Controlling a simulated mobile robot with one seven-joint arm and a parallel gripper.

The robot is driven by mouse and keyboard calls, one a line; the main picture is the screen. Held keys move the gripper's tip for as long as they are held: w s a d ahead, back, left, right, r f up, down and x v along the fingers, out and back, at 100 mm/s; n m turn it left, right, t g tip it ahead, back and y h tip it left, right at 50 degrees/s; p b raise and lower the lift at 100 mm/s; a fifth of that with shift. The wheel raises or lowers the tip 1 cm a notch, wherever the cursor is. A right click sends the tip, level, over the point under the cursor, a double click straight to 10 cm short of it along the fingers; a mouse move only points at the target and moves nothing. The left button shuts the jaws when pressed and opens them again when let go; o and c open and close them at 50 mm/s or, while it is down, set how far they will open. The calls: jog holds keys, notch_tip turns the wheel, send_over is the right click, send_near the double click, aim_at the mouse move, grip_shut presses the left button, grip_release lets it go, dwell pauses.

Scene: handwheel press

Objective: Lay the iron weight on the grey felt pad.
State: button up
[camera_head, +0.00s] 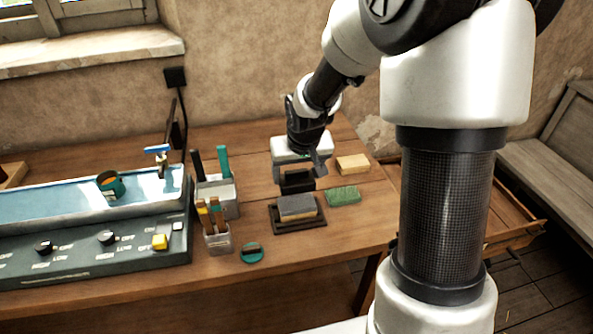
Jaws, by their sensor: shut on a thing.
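My gripper (299,170) is over the right part of the wooden bench, pointing down. It is shut on a small dark block, which looks like the iron weight (297,183). The gripper's white body and the dark fingers hide its top. Just in front of it in the picture lies a grey-topped block (297,207) with a tan lower layer, in a dark tray (314,222). The grey top looks like the felt pad, but I cannot be sure. The weight appears above and behind the pad, apart from it; its exact height is unclear.
A green bristly pad (343,196) and a tan block (352,164) lie to the right. Holders with upright tools (217,238) stand left, near a round teal item (252,253). A long water trough with a control panel (90,245) fills the left. The bench's front right is bare.

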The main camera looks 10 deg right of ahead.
aim_at(297, 189)
jog(key=shift+f+b, duration=2)
jog(key=shift+f, duration=0.65)
jog(key=shift+f, duration=0.1)
jog(key=o, duration=1.6)
jog(key=shift+s+f, duration=0.1)
